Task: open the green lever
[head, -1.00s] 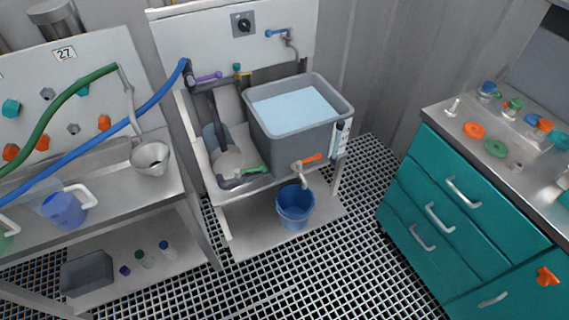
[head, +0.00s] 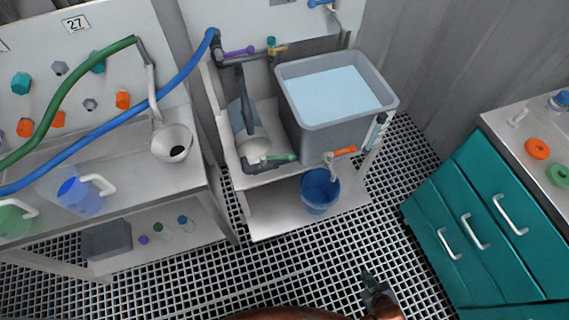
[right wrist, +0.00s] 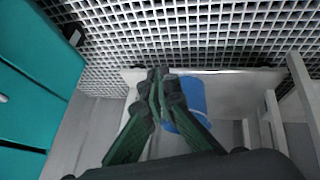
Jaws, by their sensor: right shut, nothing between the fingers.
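The green lever (head: 281,158) is on the dark pipe low at the front of the stand, left of the grey tank (head: 338,112). It points to the right, roughly level. An orange lever (head: 345,150) sits on the tank's tap, above the blue bucket (head: 320,190). My right gripper (head: 368,279) shows at the bottom of the head view, above the grating, well short of the green lever. In the right wrist view its fingers (right wrist: 158,76) are together and empty, with the bucket (right wrist: 186,100) behind them. The green lever is not visible there. My left gripper is out of view.
A steel bench (head: 120,176) with jugs and a funnel (head: 172,143) stands at left. Blue (head: 130,125) and green (head: 60,105) hoses cross it. Teal drawers (head: 470,225) stand at right. The grating (head: 270,268) between them is clear.

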